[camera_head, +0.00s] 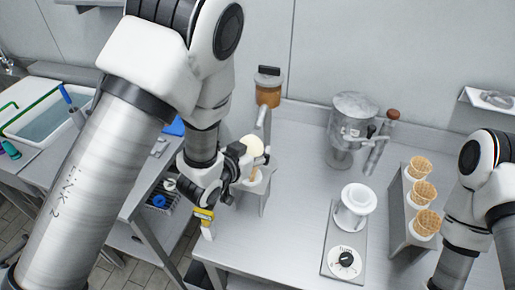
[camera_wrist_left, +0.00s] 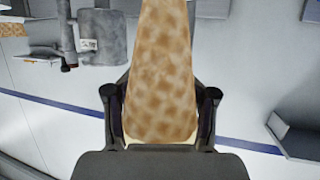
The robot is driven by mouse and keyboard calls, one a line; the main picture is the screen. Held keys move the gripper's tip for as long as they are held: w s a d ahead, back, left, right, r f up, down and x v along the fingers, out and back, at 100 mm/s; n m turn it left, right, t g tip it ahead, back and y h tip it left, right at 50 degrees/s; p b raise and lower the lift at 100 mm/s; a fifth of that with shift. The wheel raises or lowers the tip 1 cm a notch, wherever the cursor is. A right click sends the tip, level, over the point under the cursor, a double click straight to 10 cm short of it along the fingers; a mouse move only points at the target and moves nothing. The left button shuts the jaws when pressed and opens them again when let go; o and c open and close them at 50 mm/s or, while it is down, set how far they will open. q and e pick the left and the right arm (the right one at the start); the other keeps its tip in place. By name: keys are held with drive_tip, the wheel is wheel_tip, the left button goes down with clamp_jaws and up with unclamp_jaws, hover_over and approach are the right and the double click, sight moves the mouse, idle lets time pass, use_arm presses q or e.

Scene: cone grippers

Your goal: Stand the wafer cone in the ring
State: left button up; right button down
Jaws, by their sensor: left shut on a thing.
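My left gripper (camera_head: 243,164) is shut on the wafer cone (camera_wrist_left: 160,70), above the left part of the metal counter. In the left wrist view the cone stands out between the two fingers, narrowing upward, with a pale band at its wide end. In the head view a pale round top (camera_head: 251,146) shows at the gripper, and the fingers hide most of the cone. A white stand with a ring-shaped top (camera_head: 358,196) sits on a scale, right of the left gripper and apart from it. My right gripper is outside the views.
The scale (camera_head: 346,262) has a dial at its front. A rack (camera_head: 398,228) with three wafer cones stands to the right, near my right arm. A grey dispenser (camera_head: 350,130) and an amber jar (camera_head: 268,88) stand behind. The counter between the left gripper and scale is clear.

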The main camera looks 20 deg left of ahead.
use_arm(q)
drive_tip(key=shift+f+b, duration=1.75)
drive_tip(key=shift+f, duration=0.45)
drive_tip(key=o, duration=1)
wheel_tip(320, 180, up, 10)
drive_tip(key=shift+r, duration=0.1)
